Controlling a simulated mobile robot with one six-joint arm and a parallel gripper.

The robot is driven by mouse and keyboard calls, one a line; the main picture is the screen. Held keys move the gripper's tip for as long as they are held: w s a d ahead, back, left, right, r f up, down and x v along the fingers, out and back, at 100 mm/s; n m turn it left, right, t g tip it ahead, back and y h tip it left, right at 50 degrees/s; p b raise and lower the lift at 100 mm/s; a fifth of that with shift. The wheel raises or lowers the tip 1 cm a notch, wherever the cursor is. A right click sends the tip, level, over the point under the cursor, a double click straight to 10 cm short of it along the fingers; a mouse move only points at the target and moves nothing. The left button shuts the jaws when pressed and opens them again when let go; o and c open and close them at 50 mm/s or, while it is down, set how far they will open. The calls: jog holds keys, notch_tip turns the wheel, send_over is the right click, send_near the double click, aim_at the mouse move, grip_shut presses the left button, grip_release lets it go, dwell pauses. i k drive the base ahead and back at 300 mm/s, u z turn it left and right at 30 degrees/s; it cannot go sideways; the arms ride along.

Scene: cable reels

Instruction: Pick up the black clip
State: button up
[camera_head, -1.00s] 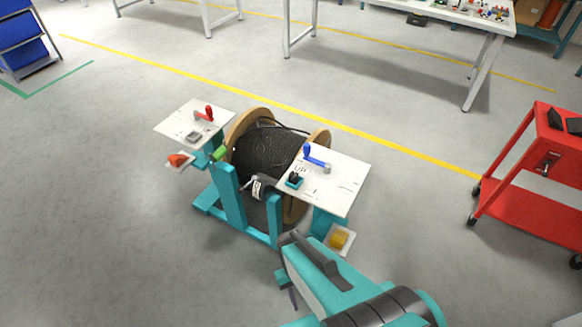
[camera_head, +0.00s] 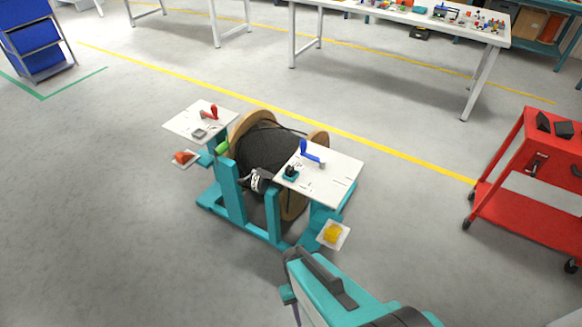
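A small black piece that looks like the black clip (camera_head: 291,169) sits on a small teal block (camera_head: 290,176) at the left edge of the right white panel (camera_head: 335,180). The panel is on the teal cable reel stand (camera_head: 232,195). My gripper (camera_head: 295,312) shows only in part at the bottom centre, in front of the stand and well apart from the clip. My own arm hides most of it, so its opening does not show.
A blue-handled lever (camera_head: 311,156) stands close beside the clip. The reel of black cable (camera_head: 262,150) is behind and left. A yellow block (camera_head: 333,233) lies on a low plate at front right. A red cart (camera_head: 530,185) stands far right. Floor to the left is clear.

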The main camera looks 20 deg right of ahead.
aim_at(290, 171)
jog(key=z, duration=0.05)
jog(key=k, duration=0.2)
jog(key=u, duration=0.2)
jog(key=i, duration=0.9)
jog(key=z, duration=1.45)
jog(key=k, duration=0.1)
jog(key=u, duration=3.25)
